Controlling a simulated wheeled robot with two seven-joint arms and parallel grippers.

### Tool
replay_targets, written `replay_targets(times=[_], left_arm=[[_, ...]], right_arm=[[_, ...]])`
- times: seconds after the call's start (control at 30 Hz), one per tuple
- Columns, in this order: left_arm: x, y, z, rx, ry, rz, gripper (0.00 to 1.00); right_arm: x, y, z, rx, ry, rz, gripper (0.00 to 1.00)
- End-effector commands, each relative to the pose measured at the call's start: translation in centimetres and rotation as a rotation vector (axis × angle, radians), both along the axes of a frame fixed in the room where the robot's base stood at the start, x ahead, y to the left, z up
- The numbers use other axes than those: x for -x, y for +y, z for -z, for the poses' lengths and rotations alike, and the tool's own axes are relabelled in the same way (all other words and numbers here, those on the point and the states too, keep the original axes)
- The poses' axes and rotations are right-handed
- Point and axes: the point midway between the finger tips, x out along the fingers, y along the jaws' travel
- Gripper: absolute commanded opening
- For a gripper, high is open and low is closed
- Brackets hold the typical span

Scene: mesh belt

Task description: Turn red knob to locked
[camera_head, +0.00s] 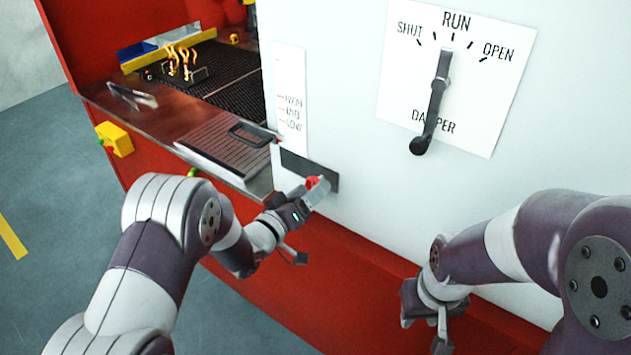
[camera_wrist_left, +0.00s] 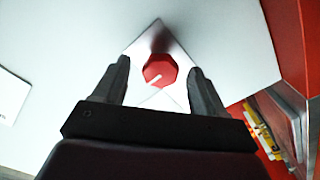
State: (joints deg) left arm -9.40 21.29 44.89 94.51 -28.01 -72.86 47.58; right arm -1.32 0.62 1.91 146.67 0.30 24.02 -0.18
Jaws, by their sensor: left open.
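The red knob (camera_wrist_left: 160,70) shows in the left wrist view as a red, many-sided knob with a white pointer line, on a pale plate on the white panel. The line slants toward the lower left in that view. In the head view the knob (camera_head: 313,182) is partly covered by my left gripper (camera_head: 318,190), which is at the dark plate (camera_head: 310,170). In the wrist view the fingers of my left gripper (camera_wrist_left: 160,88) stand open on both sides of the knob, apart from it. My right gripper (camera_head: 430,325) hangs low before the red base; its fingers are unclear.
A metal shelf (camera_head: 180,125) with a dark-handled tool and a mesh belt (camera_head: 235,70) with flames lie left. A yellow block (camera_head: 118,138) sits on the red side.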

Motion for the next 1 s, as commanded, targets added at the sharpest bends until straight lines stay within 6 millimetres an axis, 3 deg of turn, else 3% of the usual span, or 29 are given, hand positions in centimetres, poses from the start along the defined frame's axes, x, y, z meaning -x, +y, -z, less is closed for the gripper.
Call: replay_targets(times=[0.2,0.53,0.7,1.0], left_arm=[[-2.0,-1.5,0.0,-0.001,0.0,0.001,0.71],[-2.3,-1.7,0.0,-0.001,0.0,-0.001,0.71],[-2.3,-1.6,0.0,-0.002,0.0,-0.002,0.16],[-2.3,-1.6,0.2,-0.02,-0.012,-0.001,0.16]], right_arm=[[0.0,0.0,-0.5,0.0,0.0,0.0,0.38],[0.0,0.0,-0.5,0.0,0.0,0.0,0.38],[0.0,0.0,-0.5,0.0,0.0,0.0,0.38],[0.0,0.0,-0.1,0.0,0.0,0.0,0.38]])
